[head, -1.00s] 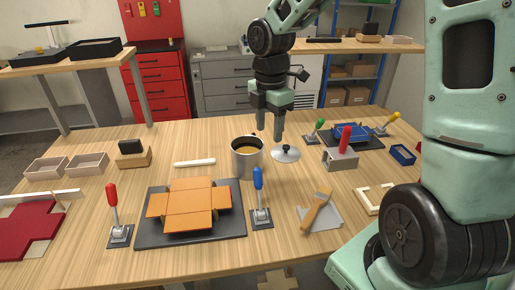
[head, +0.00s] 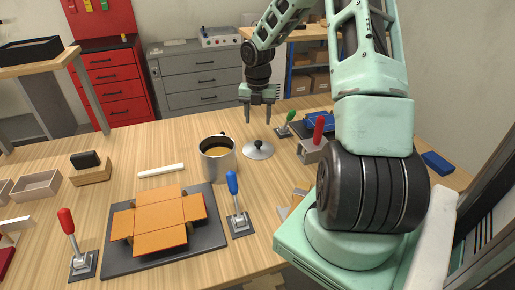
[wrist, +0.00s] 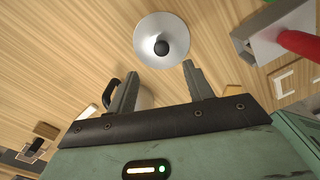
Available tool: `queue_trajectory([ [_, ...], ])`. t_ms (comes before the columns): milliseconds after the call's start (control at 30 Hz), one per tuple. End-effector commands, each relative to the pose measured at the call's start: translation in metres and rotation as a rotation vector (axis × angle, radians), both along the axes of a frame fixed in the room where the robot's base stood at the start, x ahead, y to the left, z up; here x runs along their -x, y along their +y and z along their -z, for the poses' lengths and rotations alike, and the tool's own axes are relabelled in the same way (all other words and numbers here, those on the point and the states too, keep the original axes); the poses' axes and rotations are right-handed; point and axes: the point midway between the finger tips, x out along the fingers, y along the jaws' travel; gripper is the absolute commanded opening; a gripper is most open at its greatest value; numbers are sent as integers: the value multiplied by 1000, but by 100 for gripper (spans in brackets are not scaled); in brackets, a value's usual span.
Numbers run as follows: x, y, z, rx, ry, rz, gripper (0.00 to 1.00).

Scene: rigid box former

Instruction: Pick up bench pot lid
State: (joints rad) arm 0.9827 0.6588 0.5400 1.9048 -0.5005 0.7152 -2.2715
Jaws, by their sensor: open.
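The pot lid (head: 258,151) is a shallow silver-grey dome with a black knob. It lies on the wooden bench just right of the metal pot (head: 218,162), which holds something amber. My gripper (head: 259,121) is open and empty, pointing down, above and slightly behind the lid in the head view. In the wrist view the lid (wrist: 161,40) shows whole, beyond the fingertips of my gripper (wrist: 160,77). The knob is in line with the gap between the fingers, and nothing is between them. The pot is mostly hidden behind the left finger there.
An orange box blank (head: 158,220) lies on a dark plate left of the pot. A blue-handled clamp (head: 235,200) stands in front. A grey block with a red handle (head: 315,145) and a green-handled clamp (head: 287,124) stand right of the lid. Bench behind the pot is clear.

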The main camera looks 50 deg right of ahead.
Motion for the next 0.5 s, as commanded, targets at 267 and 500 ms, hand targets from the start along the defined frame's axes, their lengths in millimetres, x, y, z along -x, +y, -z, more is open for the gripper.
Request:
queue_trajectory([
  [267, 0, 0, 37, -1, 1, 1, 51],
  [500, 2, 1, 59, -2, 2, 0, 51],
])
